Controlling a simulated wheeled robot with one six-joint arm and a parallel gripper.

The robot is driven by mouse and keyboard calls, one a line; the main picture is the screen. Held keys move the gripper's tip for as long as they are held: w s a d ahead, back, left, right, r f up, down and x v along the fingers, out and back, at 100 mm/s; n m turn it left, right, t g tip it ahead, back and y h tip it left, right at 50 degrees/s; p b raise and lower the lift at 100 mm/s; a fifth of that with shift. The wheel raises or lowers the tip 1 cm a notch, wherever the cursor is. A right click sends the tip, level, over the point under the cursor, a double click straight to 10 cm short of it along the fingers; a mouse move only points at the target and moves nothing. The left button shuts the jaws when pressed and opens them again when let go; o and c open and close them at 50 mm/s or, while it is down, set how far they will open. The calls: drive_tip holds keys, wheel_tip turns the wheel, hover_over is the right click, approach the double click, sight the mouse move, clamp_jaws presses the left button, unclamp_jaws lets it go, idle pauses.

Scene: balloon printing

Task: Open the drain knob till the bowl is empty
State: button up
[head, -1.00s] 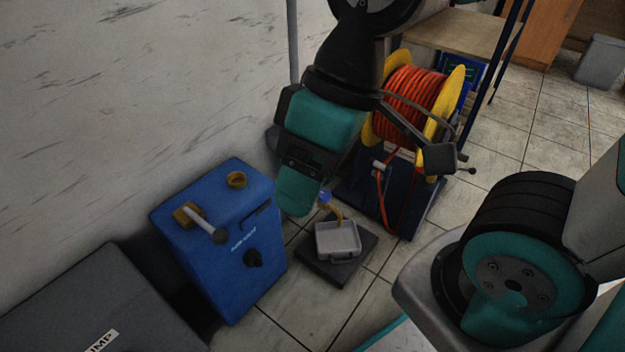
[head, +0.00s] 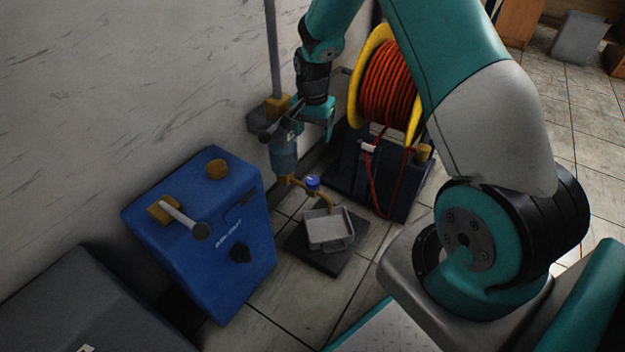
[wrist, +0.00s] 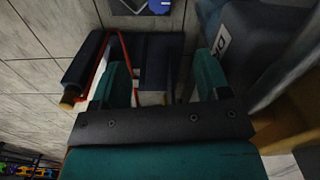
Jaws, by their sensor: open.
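A blue drain knob (head: 313,183) sits on a brass pipe (head: 295,180) below the filter bowl (head: 284,160), a bluish cylinder on the wall-side post. I cannot tell the liquid level in the bowl. A grey tray (head: 345,243) stands on a dark plate under the pipe. My gripper (head: 322,116) is beside the top of the bowl, above and apart from the knob. In the wrist view my gripper (wrist: 163,72) has its two teal fingers spread with nothing held. The knob (wrist: 159,6) shows at the top edge, beyond the fingertips.
A red hose reel (head: 390,85) with yellow flanges stands close right of my gripper on a dark base. A blue box (head: 205,240) with a lever and a dark knob stands to the left. A dark grey case (head: 70,305) is at lower left. Floor right of the reel is open.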

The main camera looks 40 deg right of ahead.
sight(313, 179)
wheel_tip(313, 179, down, 17)
drive_tip(key=b, duration=0.8)
drive_tip(key=shift+f, duration=0.1)
drive_tip(key=c, duration=0.9)
